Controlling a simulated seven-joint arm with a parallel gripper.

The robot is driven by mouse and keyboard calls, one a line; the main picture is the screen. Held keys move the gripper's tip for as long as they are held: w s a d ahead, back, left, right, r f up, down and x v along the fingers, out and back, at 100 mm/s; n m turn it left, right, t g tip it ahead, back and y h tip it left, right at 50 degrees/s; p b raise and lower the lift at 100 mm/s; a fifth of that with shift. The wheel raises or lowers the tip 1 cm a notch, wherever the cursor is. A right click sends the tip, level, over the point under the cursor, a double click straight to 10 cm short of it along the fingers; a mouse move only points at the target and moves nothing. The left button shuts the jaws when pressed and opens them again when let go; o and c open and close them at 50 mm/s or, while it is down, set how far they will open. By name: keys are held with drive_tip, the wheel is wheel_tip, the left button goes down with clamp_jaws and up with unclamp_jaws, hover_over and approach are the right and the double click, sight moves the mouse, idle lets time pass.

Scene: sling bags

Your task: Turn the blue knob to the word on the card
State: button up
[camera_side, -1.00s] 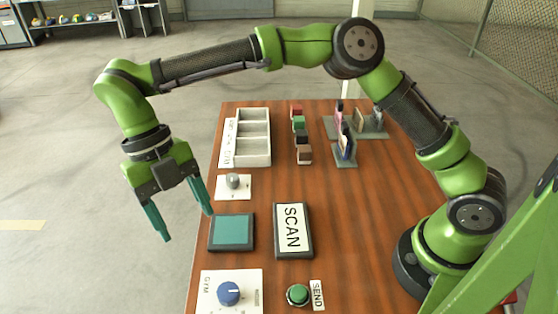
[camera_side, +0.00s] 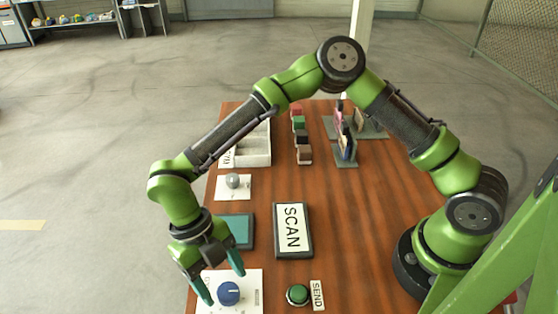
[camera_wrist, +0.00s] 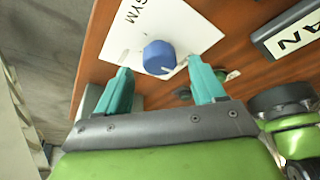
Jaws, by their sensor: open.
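The blue knob (camera_side: 229,293) sits on a white plate (camera_side: 254,277) at the near edge of the table. In the wrist view the knob (camera_wrist: 159,57) stands just ahead of my fingertips, and the word GYM shows on its plate (camera_wrist: 190,25). A pale pointer mark shows on the knob in the side view; other words on the plate are too small or hidden. My gripper (camera_side: 222,284) is open and empty, its fingers reaching down above the plate, one towards each side of the knob. It is also in the wrist view (camera_wrist: 158,66). No contact shows.
A black-framed SCAN panel (camera_side: 292,229), a green button (camera_side: 298,294) with a SEND label (camera_side: 317,295), and a teal pad (camera_side: 241,229) are nearby. Behind are a grey knob (camera_side: 232,181), a grey tray (camera_side: 257,152), coloured blocks (camera_side: 303,154) and cards in stands (camera_side: 346,143).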

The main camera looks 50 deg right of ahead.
drive_tip(key=shift+x, duration=1.05)
drive_tip(key=c, duration=1.1)
drive_tip(key=shift+o, duration=0.2)
